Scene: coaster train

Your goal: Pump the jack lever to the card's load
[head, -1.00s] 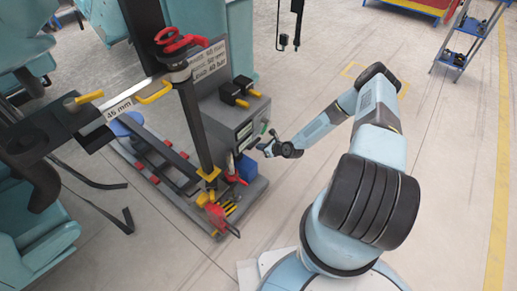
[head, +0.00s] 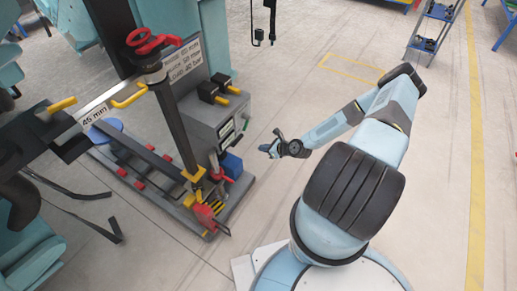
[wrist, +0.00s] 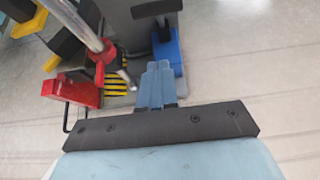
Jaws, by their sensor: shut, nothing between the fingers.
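My gripper (head: 268,148) is shut and empty. It hangs in the air to the right of the grey jack stand (head: 228,118), with a gap between them. Its closed fingers (wrist: 157,84) show in the wrist view. A slim lever with red parts (head: 216,166) stands low at the front of the stand; I cannot tell surely that it is the jack lever. A metal rod and red collar (wrist: 103,50) show left of the fingers in the wrist view. The card (head: 184,62) behind the post reads "LOAD 40 bar"; its upper lines are partly hidden.
A dark upright post (head: 175,120) with a red handwheel (head: 150,42) rises from the stand. A "45 mm" label (head: 93,115) is at left. A blue box (head: 231,166) and a red block (wrist: 70,91) sit low.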

